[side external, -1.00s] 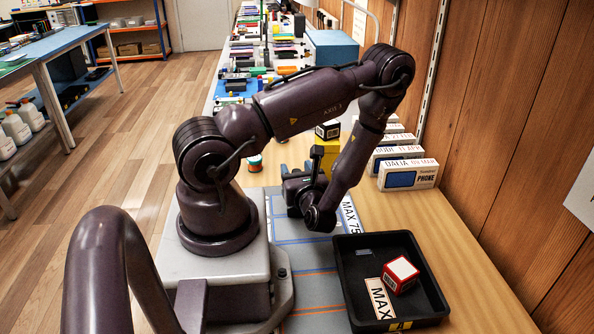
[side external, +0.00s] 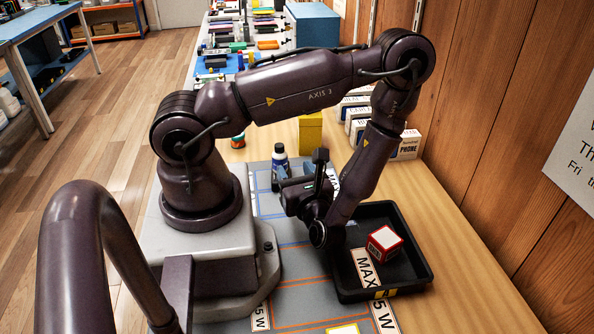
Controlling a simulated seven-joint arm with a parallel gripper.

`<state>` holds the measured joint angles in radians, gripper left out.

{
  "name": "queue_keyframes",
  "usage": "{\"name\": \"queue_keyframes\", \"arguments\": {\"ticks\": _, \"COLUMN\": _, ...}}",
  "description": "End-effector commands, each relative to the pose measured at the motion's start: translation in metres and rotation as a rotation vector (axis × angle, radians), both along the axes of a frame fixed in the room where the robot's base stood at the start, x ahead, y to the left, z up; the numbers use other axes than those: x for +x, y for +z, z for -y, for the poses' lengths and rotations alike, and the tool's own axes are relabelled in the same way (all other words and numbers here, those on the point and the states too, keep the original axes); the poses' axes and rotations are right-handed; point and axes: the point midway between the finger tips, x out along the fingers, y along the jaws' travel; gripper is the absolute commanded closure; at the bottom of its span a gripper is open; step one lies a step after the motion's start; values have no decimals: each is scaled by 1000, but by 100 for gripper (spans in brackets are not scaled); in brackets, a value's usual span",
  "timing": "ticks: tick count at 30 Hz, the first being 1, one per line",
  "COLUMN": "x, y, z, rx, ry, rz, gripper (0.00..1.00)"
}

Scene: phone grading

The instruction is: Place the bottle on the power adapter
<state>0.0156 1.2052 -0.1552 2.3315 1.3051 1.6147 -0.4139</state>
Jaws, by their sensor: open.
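My gripper (side external: 293,180) is open, low over the mat between the bottle and the black tray. Its fingers point away from the camera, towards the bottle's side, and no object shows between them. Whether a finger touches the bottle cannot be told. A red cube with a white top (side external: 384,243) sits in the black tray (side external: 424,272); whether it is the power adapter cannot be told.
A yellow block (side external: 310,133) stands behind the bottle, its top partly behind my arm. White phone boxes (side external: 408,146) line the right wall.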

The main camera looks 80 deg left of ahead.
Motion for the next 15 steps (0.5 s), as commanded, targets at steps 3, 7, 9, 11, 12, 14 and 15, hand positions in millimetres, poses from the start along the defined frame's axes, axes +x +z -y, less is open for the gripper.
{"name": "queue_keyframes", "arguments": {"ticks": 3, "x": 4, "y": 8, "z": 4, "rx": -3, "ry": 29, "rz": 32, "gripper": 50}}
{"name": "queue_keyframes", "arguments": {"ticks": 7, "x": 9, "y": 34, "z": 6, "rx": -24, "ry": 141, "rz": 144, "gripper": 50}}
{"name": "queue_keyframes", "arguments": {"ticks": 9, "x": 11, "y": 52, "z": 8, "rx": -53, "ry": 229, "rz": 236, "gripper": 50}}
{"name": "queue_keyframes", "arguments": {"ticks": 11, "x": 11, "y": 68, "z": 12, "rx": -90, "ry": 311, "rz": 322, "gripper": 50}}
{"name": "queue_keyframes", "arguments": {"ticks": 12, "x": 11, "y": 77, "z": 14, "rx": -119, "ry": 363, "rz": 380, "gripper": 50}}
{"name": "queue_keyframes", "arguments": {"ticks": 14, "x": 11, "y": 90, "z": 20, "rx": -172, "ry": 437, "rz": 469, "gripper": 50}}
{"name": "queue_keyframes", "arguments": {"ticks": 15, "x": 10, "y": 99, "z": 24, "rx": -211, "ry": 485, "rz": 529, "gripper": 50}}
